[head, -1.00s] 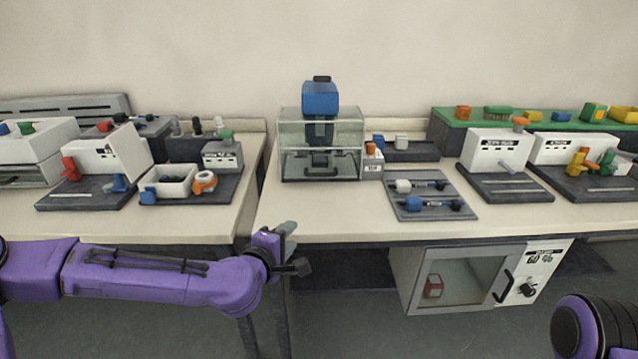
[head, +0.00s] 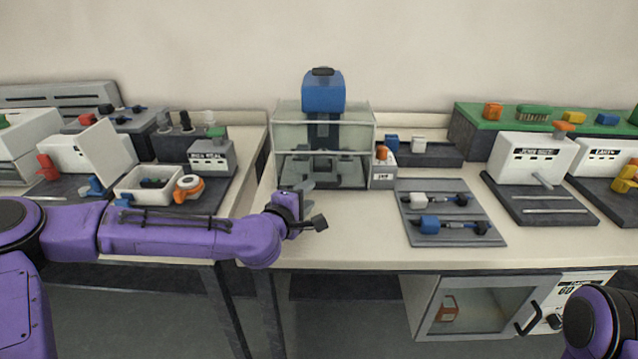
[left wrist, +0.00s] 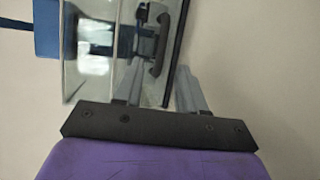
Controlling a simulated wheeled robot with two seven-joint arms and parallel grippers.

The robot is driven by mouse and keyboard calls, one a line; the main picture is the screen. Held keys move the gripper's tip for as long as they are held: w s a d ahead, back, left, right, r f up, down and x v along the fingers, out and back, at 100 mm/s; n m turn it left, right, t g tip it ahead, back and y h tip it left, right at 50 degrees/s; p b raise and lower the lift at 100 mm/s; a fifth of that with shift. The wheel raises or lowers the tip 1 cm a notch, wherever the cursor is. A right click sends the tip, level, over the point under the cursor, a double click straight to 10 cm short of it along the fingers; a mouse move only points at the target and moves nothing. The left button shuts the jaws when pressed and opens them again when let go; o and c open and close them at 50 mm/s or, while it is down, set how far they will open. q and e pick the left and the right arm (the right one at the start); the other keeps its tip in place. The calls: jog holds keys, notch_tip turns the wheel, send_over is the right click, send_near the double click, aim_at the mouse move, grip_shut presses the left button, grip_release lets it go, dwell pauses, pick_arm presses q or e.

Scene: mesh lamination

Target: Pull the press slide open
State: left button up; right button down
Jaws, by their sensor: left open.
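The press (head: 322,92) has a blue top and a clear enclosure (head: 352,140) at the back middle of the table. Its slide's dark handle (left wrist: 162,58) shows in the left wrist view as a curved bar at the front of the enclosure. My left gripper (head: 307,190) is just in front of the press, low down, fingers pointing towards it. In the left wrist view the two fingers of this gripper (left wrist: 160,72) are apart, one each side of the handle; I cannot tell if they touch it. My right gripper is out of view.
A small white box with an orange knob (head: 383,165) stands close to the right of the press. A grey tray with two rollers (head: 450,240) lies further right. A white bin (head: 148,186) and an orange-and-white roll (head: 188,187) are on the left table.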

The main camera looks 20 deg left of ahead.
aim_at(320, 185)
pick_arm(q)
jog(key=x, duration=0.7)
jog(key=shift+w+f, duration=0.1)
jog(key=shift+w, duration=0.1)
